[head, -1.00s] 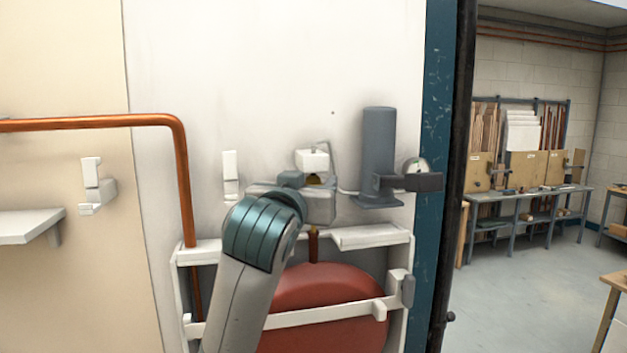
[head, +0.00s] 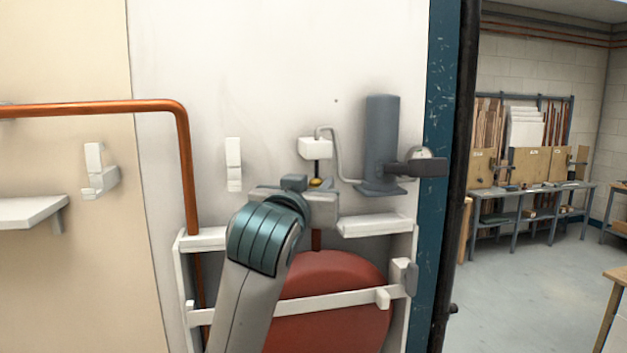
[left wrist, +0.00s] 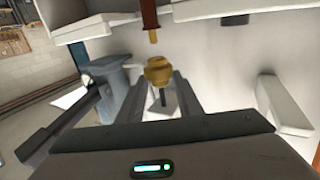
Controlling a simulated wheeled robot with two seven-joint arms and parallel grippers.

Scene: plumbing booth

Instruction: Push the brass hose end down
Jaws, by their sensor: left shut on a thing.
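The brass hose end (head: 317,183) is a small gold-coloured piece on a dark stem below a white block (head: 315,148) on the wall. My left gripper (head: 311,190) is shut on it, partly hiding it in the head view. In the left wrist view the brass hose end (left wrist: 158,72) sits between the two fingertips (left wrist: 161,82). A red-brown pipe (left wrist: 149,14) with a thin brass-coloured tip lines up close to it, with a small gap visible. In the head view this pipe (head: 317,240) stands above the red rounded vessel (head: 335,290). My right gripper is not in view.
A grey cylinder (head: 382,140) on the wall stands right of the gripper, with a dark bracket and a thin grey tube to the white block. A white shelf piece (head: 375,226) lies below. A copper pipe (head: 184,170) and white hooks are at the left.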

